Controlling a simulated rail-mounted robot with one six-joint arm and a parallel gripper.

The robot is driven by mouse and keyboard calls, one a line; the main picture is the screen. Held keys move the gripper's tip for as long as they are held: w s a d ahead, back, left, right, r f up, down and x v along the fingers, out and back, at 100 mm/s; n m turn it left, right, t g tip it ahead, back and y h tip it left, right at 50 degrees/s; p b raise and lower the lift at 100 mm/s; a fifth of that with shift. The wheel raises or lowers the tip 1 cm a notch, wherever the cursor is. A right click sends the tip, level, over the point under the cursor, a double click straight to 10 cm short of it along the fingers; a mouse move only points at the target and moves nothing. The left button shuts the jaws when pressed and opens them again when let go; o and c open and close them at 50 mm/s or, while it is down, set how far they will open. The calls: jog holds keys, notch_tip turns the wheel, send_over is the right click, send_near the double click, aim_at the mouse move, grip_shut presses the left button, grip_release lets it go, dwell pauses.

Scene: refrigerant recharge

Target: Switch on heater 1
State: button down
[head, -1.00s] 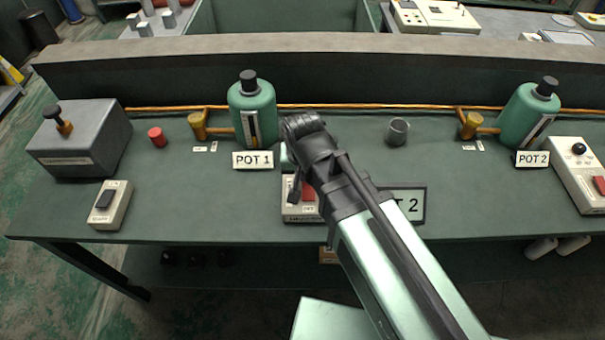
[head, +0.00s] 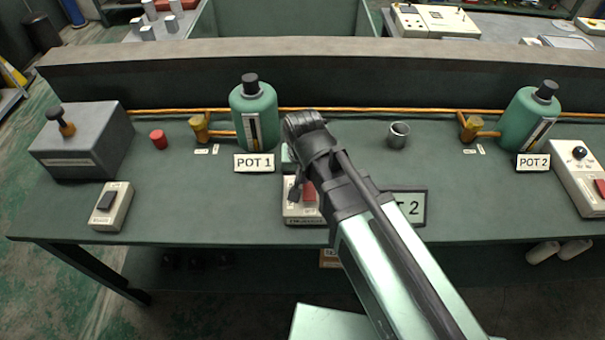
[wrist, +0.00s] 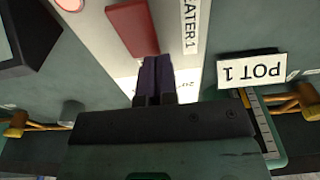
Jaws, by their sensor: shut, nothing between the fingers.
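The heater 1 box (head: 300,212) is a pale switch box near the front edge of the bench, left of my arm, which covers part of it. Its red rocker switch (head: 309,193) shows beside my gripper (head: 294,188). In the wrist view the "HEATER 1" label (wrist: 190,28) reads upside down beside the red rocker (wrist: 133,28). There my gripper (wrist: 151,62) is shut and empty, its dark fingertips over the box close to the near end of the rocker. I cannot tell whether they touch it. A pinkish round lamp (wrist: 70,4) is at the top.
The POT 1 bottle (head: 253,112) and its sign (head: 254,163) stand just behind the box. A pale box with a black rocker (head: 110,207) lies left. A metal cup (head: 398,134) stands right.

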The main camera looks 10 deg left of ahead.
jog(key=shift+r, duration=0.45)
jog(key=shift+p, duration=0.3)
notch_tip(320, 180, up, 14)
jog(key=w+p, duration=0.2)
jog(key=p, duration=1.1)
jog(key=shift+a+p, duration=0.25)
jog(key=shift+p, duration=0.15)
jog(key=shift+w+f, duration=0.1)
jog(key=shift+f, duration=0.05)
